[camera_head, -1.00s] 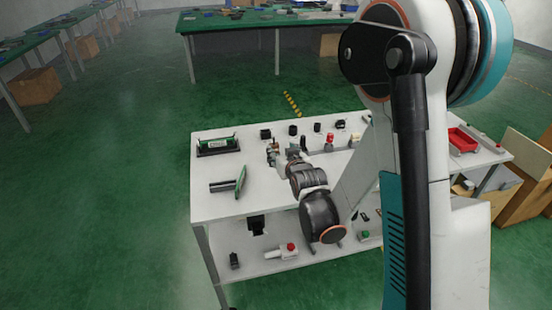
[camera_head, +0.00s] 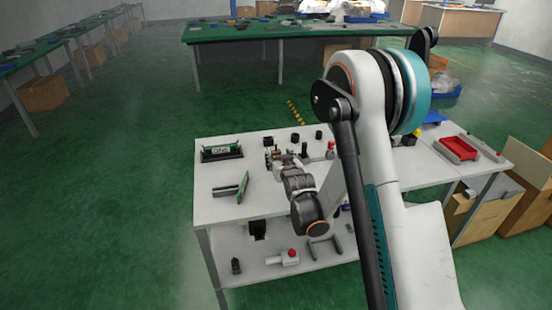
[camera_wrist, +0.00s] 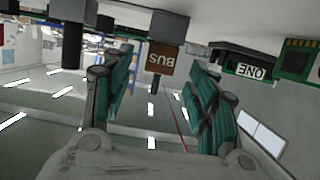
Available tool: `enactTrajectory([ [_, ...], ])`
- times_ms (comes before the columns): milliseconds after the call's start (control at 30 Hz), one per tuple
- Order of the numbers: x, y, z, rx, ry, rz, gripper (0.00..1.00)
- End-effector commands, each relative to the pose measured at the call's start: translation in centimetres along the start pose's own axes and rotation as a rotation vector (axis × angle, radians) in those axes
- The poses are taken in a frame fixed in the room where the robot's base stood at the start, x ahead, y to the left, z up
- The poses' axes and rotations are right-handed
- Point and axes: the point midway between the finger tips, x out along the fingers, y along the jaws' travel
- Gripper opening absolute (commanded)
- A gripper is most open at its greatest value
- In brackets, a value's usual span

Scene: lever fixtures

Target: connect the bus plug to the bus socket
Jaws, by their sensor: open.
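A brown plate lettered BUS (camera_wrist: 160,58) shows upside down in the wrist view, with a grey block at its top edge. I cannot tell whether it belongs to the bus plug or the bus socket. My gripper (camera_wrist: 160,80) is open, its two green-padded fingers spread left and right of the plate in that view. Nothing is visibly held between them. In the head view my gripper (camera_head: 281,157) is small, low over the back of the white table (camera_head: 215,208). The bus part is too small to tell apart there.
An upright green panel (camera_head: 243,187) is nearer. Small black parts (camera_head: 318,135) and a red tray (camera_head: 459,148) lie right.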

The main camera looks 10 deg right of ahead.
Motion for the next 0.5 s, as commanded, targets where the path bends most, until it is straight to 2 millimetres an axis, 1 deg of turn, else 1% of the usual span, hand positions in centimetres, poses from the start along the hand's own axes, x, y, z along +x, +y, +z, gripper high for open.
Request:
enactTrajectory([
  [300, 4.2, 0.0, -0.3, 0.0, 0.0, 0.0, 0.53],
  [400, 4.9, 0.0, -0.5, 0.0, 0.0, 0.0, 0.53],
  [500, 5.1, 0.0, -0.6, 0.0, 0.0, 0.0, 0.53],
])
